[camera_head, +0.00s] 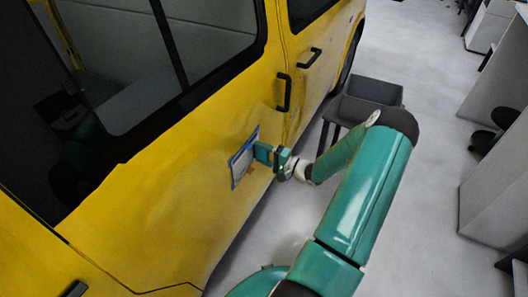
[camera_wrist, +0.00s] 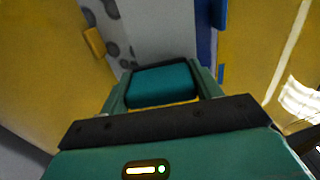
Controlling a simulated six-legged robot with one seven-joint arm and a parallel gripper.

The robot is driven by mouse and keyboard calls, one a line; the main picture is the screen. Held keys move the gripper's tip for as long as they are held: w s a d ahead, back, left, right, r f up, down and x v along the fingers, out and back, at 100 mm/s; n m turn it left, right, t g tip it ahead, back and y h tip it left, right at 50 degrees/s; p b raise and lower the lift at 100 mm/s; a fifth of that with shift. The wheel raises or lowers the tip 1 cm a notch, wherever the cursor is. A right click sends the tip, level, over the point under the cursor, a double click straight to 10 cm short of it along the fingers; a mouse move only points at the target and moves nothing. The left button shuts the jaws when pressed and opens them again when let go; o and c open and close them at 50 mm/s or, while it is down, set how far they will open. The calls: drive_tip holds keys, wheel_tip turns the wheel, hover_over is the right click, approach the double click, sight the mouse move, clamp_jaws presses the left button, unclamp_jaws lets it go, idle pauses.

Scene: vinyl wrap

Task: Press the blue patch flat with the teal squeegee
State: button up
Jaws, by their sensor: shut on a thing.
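The blue patch (camera_head: 241,163) is on the side of the yellow vehicle; in the head view it shows a blue rim around a pale grey middle. In the wrist view, its blue edge (camera_wrist: 206,40) and grey face lie beyond my gripper, with dark spots at the left. My gripper (camera_head: 277,157) is at the patch's right side, shut on the teal squeegee (camera_head: 263,152). The squeegee (camera_wrist: 162,85) sits between both fingers in the wrist view. Its front edge is at or very near the patch; I cannot tell whether it touches.
The yellow vehicle's door panel (camera_head: 180,190) surrounds the patch, with black handles (camera_head: 283,92) above right. A small yellow tab (camera_wrist: 94,42) shows beside the patch. A grey bin (camera_head: 370,95) on a stand is behind my arm. Pale desks stand at the right; grey floor (camera_head: 420,200) lies between.

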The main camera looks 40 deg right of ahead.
sight(240, 168)
drive_tip(key=shift+s+a, duration=0.15)
drive_tip(key=shift+a, duration=0.3)
drive_tip(key=shift+s+a, duration=0.2)
drive_tip(key=shift+a, duration=0.35)
drive_tip(key=shift+s+a, duration=0.15)
drive_tip(key=shift+a, duration=0.35)
drive_tip(key=shift+s+a, duration=0.2)
drive_tip(key=shift+a, duration=0.35)
drive_tip(key=shift+s+a, duration=0.15)
drive_tip(key=shift+a, duration=0.35)
drive_tip(key=shift+s+a, duration=0.2)
drive_tip(key=shift+a, duration=0.35)
drive_tip(key=shift+s+a, duration=0.15)
drive_tip(key=shift+a, duration=0.35)
drive_tip(key=shift+s+a, duration=0.2)
drive_tip(key=shift+a, duration=0.35)
drive_tip(key=shift+s+a, duration=0.2)
drive_tip(key=shift+a, duration=0.3)
